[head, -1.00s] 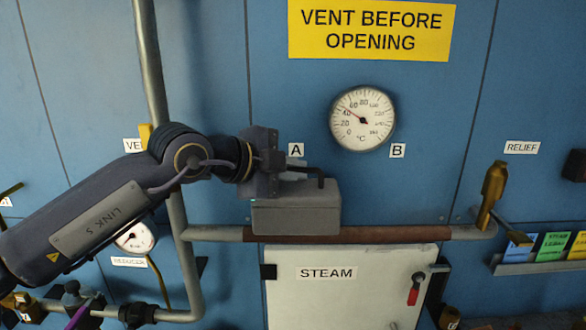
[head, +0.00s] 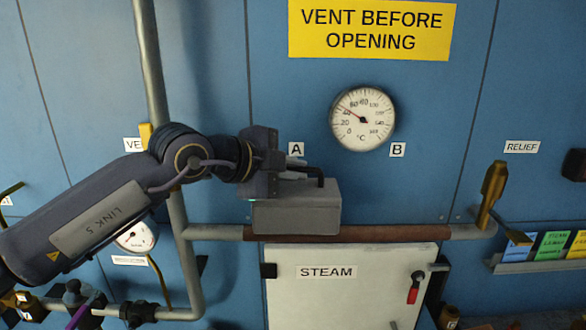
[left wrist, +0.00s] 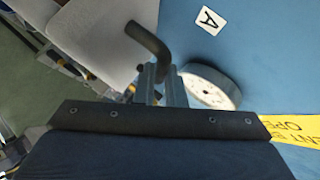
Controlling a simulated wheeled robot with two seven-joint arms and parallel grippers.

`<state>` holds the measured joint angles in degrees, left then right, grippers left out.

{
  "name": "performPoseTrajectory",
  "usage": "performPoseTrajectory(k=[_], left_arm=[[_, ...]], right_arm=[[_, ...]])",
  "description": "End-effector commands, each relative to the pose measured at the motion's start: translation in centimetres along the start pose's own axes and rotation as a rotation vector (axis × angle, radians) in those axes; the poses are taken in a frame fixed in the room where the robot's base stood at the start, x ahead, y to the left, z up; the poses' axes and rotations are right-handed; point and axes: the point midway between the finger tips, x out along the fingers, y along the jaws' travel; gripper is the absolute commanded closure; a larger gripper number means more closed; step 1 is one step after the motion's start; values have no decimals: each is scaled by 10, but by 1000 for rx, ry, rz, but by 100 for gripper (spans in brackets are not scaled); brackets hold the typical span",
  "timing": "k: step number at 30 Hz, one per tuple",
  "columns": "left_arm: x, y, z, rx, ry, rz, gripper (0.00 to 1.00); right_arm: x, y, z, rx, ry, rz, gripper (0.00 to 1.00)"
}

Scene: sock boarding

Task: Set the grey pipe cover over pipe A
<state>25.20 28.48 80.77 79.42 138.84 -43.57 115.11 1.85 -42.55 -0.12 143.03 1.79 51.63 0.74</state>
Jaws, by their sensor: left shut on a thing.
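The grey pipe cover (head: 297,212) is a box with a black bent handle (head: 318,174) on top. My left gripper (head: 300,172) is shut on that handle, and in the left wrist view the fingers (left wrist: 162,85) meet the handle's bar (left wrist: 150,42). The cover hangs level at the left part of a horizontal pipe (head: 400,233) with a brown middle stretch, below the label A (head: 296,149). In the head view its lower edge overlaps the pipe's upper side; whether it touches cannot be told. My right gripper is not in view.
A round temperature gauge (head: 362,119) is on the blue wall above, with label B (head: 397,150) at its right. A white STEAM door (head: 350,290) with a red handle is below the pipe. A brass lever (head: 492,190) stands at the pipe's right end.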

Motion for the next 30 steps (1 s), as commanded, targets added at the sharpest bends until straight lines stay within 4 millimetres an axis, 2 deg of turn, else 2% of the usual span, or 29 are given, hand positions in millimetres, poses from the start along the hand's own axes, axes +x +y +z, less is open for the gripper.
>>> performPoseTrajectory(k=[30], left_arm=[[10,21,10,0,1,-2,100]], right_arm=[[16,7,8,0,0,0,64]])
